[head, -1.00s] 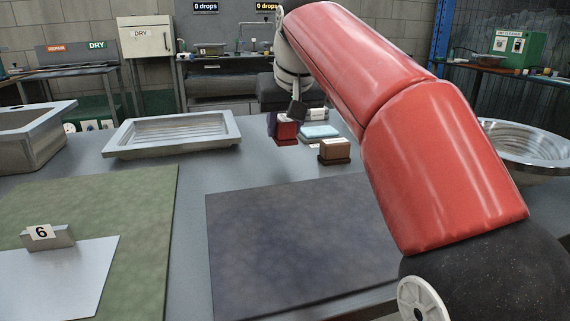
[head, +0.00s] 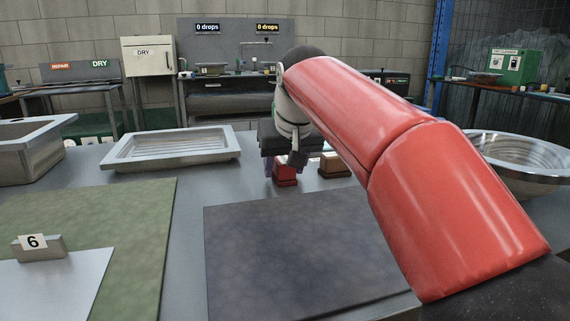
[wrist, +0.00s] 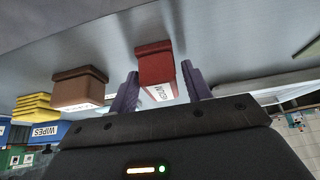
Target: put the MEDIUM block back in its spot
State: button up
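The red block (head: 285,173) stands upright on the grey table beyond the dark mat. Its label is only partly legible, so I cannot fully confirm it says MEDIUM. In the wrist view, which is upside down, the red block (wrist: 156,66) sits between the two purple fingers of my gripper (wrist: 160,80). Thin gaps show between block and fingers, so my gripper looks open around it. In the head view my gripper (head: 283,168) reaches down to the block. A brown block (head: 334,166) stands just to the right; it also shows in the wrist view (wrist: 80,88).
A dark mat (head: 300,250) and a green mat (head: 130,215) lie nearer. A steel tray sink (head: 172,150) is back left; a round steel basin (head: 525,160) is at right. The wrist view shows yellow sponges (wrist: 34,107) and a blue wipes box (wrist: 40,132) beyond the brown block.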

jog(key=shift+o, duration=0.7)
jog(key=shift+r, duration=0.1)
jog(key=shift+r, duration=0.25)
jog(key=p+v, duration=0.3)
jog(key=v, duration=0.8)
jog(key=shift+s+r, duration=0.2)
jog(key=shift+r, duration=0.1)
jog(key=shift+s+d, duration=0.1)
